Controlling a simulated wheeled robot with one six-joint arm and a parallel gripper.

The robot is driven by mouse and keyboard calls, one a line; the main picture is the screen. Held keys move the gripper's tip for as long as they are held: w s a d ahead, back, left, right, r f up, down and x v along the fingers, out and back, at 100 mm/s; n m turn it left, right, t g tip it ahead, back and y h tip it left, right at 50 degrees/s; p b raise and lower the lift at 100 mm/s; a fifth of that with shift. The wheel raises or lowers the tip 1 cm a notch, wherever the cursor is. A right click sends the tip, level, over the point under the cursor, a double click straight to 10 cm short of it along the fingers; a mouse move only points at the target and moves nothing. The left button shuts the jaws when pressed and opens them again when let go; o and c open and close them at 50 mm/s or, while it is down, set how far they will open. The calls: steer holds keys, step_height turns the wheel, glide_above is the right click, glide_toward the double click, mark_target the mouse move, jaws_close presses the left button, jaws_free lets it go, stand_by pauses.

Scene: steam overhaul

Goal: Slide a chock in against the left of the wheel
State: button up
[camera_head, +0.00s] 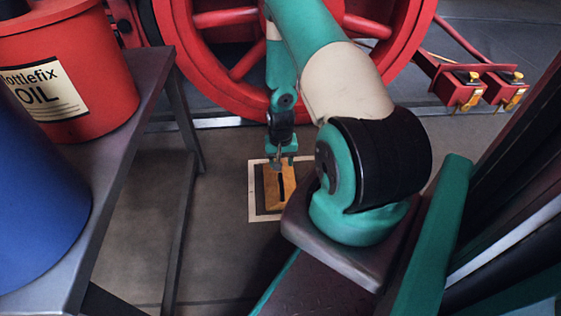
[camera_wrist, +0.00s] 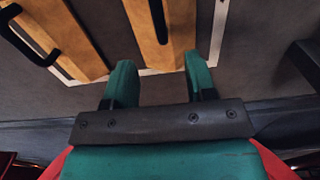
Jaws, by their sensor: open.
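A wooden chock (camera_head: 280,196) with a black handle lies on the floor inside a white outlined rectangle (camera_head: 252,205). My gripper (camera_head: 282,160) is directly over its far end, pointing down. In the wrist view my open gripper (camera_wrist: 159,60) has its two green fingers apart, with the chock (camera_wrist: 178,32) ahead between their lines; I cannot tell whether they touch it. A second wooden chock (camera_wrist: 52,32) with a black handle lies to the left in the wrist view; I cannot make it out in the head view. The red spoked wheel (camera_head: 235,97) stands behind my gripper, partly hidden by my arm.
A metal table (camera_head: 140,95) at the left carries a red oil container (camera_head: 95,110) and a blue container (camera_head: 40,200). A rail (camera_head: 215,123) runs along the floor below the wheel. Red boxes with yellow fittings (camera_head: 458,88) are at the right. Floor between table and chock is clear.

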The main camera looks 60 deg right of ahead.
mark_target(281, 176)
step_height(281, 176, down, 8)
steer(key=b, duration=0.5)
steer(key=shift+f+b, duration=0.25)
steer(key=shift+b, duration=0.1)
jaws_close()
steer(key=shift+r, duration=0.1)
steer(key=shift+r+p, duration=1.45)
steer(key=shift+r, duration=0.05)
